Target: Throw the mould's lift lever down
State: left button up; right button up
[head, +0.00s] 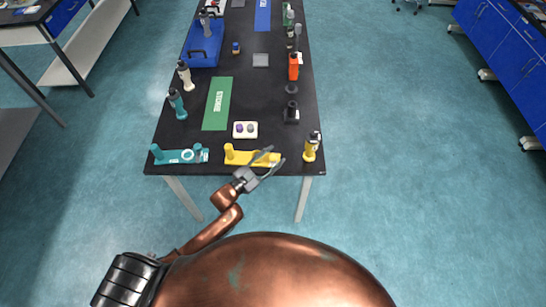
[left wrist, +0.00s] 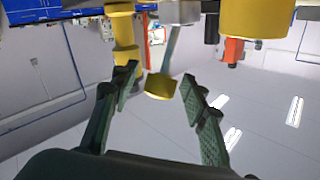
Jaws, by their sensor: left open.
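The yellow fixture (head: 240,157), which I take for the mould, lies at the table's front edge, with an upright yellow post at its left end. My left gripper (head: 274,158) is open at its right end, coming up from below the edge. In the left wrist view, a grey rod with a yellow end piece (left wrist: 160,87), apparently the lift lever, hangs between the open fingers (left wrist: 160,82). The fingers stand on either side of it, with gaps visible. The lever is too small to make out clearly in the head view. My right gripper is not in view.
A yellow bottle-like item (head: 310,147) stands close right of the left gripper. A teal fixture (head: 180,156) lies to the left. Several tools line the black table's sides.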

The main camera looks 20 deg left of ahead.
pick_arm(q)
jog(key=shift+c, duration=0.3)
grip_shut()
dwell(0.5)
